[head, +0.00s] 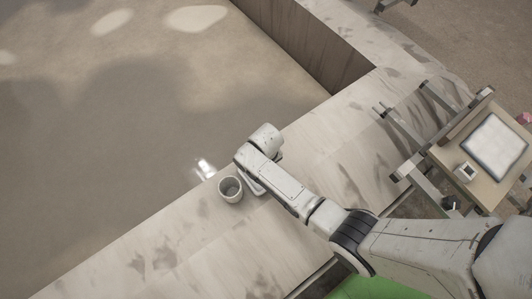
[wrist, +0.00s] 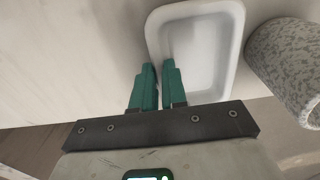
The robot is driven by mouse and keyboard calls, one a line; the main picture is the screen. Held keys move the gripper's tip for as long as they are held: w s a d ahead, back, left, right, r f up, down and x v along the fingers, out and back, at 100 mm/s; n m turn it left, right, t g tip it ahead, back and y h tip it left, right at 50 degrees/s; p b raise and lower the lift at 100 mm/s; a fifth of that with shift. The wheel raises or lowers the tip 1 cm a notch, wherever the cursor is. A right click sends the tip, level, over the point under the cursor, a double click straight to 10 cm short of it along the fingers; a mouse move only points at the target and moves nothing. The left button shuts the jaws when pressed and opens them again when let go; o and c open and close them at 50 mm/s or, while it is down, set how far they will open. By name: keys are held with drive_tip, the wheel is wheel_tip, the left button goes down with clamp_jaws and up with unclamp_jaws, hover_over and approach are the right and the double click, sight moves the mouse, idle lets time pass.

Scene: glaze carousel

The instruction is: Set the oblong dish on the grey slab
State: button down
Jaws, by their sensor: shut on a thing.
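The oblong dish (wrist: 203,45) is white, shallow and rectangular with rounded corners in the wrist view. My gripper (wrist: 158,72) has teal fingers closed on the dish's left wall, one finger outside and one inside. In the head view a sliver of the dish shows below my wrist (head: 253,188), mostly hidden by the arm. A pale square slab with a grey border (head: 494,145) lies on a small wooden-topped stand at the far right; I cannot tell for sure that it is the grey slab.
A speckled grey cup (head: 230,189) stands close beside the dish; it also shows in the wrist view (wrist: 288,68). A small white block-like thing (head: 465,172) sits near the slab on the stand (head: 447,157). The pale ledge (head: 165,235) is otherwise largely clear.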

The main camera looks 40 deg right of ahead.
drive_tip(key=c, duration=1.2)
unclamp_jaws()
drive_tip(key=shift+o, duration=0.2)
wheel_tip(320, 180, up, 12)
drive_tip(key=p, duration=0.3)
drive_tip(key=shift+s+r, duration=0.1)
drive_tip(key=s+d+r, duration=0.3)
drive_tip(key=s, duration=0.5)
drive_tip(key=shift+s+r+t, duration=0.3)
drive_tip(key=shift+s, duration=0.1)
drive_tip(key=s+d+r, duration=0.1)
drive_tip(key=s+r, duration=0.1)
drive_tip(key=s, duration=0.1)
drive_tip(key=s+d+r, duration=0.1)
drive_tip(key=s+r, duration=0.1)
drive_tip(key=s, duration=0.1)
drive_tip(key=s+d+r, duration=0.1)
drive_tip(key=s+r, duration=0.2)
drive_tip(key=shift+s+d+r, duration=0.1)
drive_tip(key=shift+s+d, duration=0.25)
drive_tip(key=shift+s, duration=0.05)
drive_tip(key=shift+c, duration=0.6)
drive_tip(key=shift+s+d+r, duration=0.1)
drive_tip(key=shift+c, duration=0.6)
